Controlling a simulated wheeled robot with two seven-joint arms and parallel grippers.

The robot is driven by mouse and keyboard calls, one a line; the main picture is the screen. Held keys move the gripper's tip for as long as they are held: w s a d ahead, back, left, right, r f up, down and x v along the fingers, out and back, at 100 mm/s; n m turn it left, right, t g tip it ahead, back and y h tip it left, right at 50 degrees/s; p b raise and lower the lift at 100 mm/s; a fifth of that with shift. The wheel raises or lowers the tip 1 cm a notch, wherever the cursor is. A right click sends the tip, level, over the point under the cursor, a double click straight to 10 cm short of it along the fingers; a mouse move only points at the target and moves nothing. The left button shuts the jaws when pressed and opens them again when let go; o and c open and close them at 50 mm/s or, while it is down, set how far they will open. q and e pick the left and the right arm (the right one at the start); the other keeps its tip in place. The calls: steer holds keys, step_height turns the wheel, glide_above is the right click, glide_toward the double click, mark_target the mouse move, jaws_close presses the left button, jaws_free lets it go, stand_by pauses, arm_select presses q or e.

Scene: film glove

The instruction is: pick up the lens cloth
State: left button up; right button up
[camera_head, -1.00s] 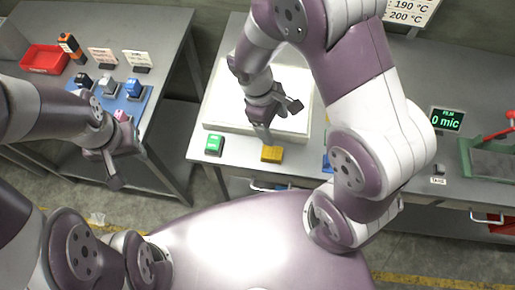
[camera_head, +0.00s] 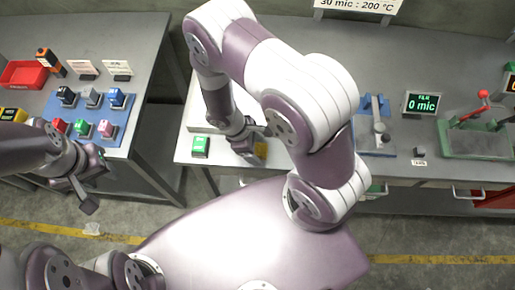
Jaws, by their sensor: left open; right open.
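My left gripper (camera_head: 88,186) is open and empty, in front of the left table.
A green block (camera_head: 200,146) sits left of the pad. A white slab (camera_head: 196,113) lies behind, largely covered by my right arm. The left table holds a blue rack (camera_head: 117,126) of colored blocks and a red bin (camera_head: 22,74). A film display (camera_head: 423,102) stands right.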

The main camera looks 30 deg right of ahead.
steer(key=c, duration=1.1)
